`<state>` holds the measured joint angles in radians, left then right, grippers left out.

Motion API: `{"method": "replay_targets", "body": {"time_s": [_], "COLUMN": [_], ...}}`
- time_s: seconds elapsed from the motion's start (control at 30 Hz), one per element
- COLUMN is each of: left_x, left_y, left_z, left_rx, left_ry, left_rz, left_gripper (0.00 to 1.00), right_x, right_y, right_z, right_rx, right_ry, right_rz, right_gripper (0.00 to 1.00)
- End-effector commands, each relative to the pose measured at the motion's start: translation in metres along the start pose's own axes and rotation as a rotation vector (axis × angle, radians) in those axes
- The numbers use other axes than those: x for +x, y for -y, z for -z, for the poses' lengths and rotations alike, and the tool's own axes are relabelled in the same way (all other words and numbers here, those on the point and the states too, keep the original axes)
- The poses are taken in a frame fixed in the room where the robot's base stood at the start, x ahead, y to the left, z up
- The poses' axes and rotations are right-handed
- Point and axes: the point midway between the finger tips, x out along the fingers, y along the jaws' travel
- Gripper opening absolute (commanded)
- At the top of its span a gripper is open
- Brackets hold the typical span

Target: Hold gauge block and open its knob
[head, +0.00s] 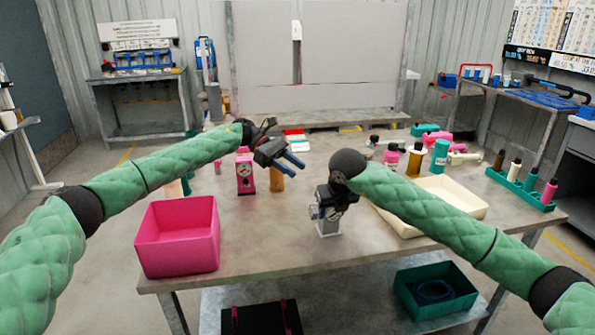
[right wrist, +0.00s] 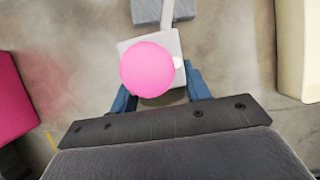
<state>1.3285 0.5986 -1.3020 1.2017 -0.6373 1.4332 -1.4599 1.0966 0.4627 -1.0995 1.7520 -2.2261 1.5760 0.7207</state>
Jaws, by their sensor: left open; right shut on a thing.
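The gauge block (head: 328,229) is a light grey block on the table, below my right gripper (head: 322,211). In the right wrist view the pale block (right wrist: 136,44) carries a round pink knob (right wrist: 148,70) facing the camera. The blue fingers of my right gripper lie on both sides of the block and are shut on it. In the head view the gripper hides much of the block, and the pink knob cannot be made out. My left gripper (head: 291,162) is open and empty, above the table, behind and left of the block.
A pink bin (head: 178,238) stands at the table's front left and a cream tray (head: 455,193) to the right. A pink gauge unit (head: 245,173) and an orange-brown cylinder (head: 277,181) stand near my left gripper. A green rack (head: 521,190) holds several bottles. The front middle is clear.

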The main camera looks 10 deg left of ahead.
Motion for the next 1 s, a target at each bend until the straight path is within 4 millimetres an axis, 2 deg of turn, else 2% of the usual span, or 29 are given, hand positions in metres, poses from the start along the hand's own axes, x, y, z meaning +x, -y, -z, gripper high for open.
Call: {"method": "replay_targets", "body": {"time_s": [0.27, 0.3, 0.4, 0.43, 0.77, 0.87, 1.0], "left_x": [0.0, 0.0, 0.0, 0.0, 0.0, 0.0, 0.0], "left_y": [0.0, 0.0, 0.0, 0.0, 0.0, 0.0, 0.0], "left_z": [0.0, 0.0, 0.0, 0.0, 0.0, 0.0, 0.0], "left_rx": [0.0, 0.0, 0.0, 0.0, 0.0, 0.0, 0.0], "left_ry": [0.0, 0.0, 0.0, 0.0, 0.0, 0.0, 0.0], "left_rz": [0.0, 0.0, 0.0, 0.0, 0.0, 0.0, 0.0], "left_gripper": [0.41, 0.41, 0.41, 0.41, 0.41, 0.41, 0.41], "right_x": [0.0, 0.0, 0.0, 0.0, -0.002, -0.01, -0.031], "right_y": [0.0, 0.0, 0.0, 0.0, 0.0, 0.0, 0.0], "right_z": [0.0, 0.0, 0.0, 0.0, 0.0, -0.001, -0.001], "right_rx": [0.0, 0.0, 0.0, 0.0, 0.0, 0.0, -0.001], "right_ry": [0.001, 0.001, 0.001, 0.0, 0.0, 0.001, 0.002], "right_rz": [0.0, 0.0, 0.0, 0.0, 0.0, 0.0, 0.001], "right_gripper": [0.1, 0.49, 0.69, 0.73, 0.73, 0.73, 0.73]}}
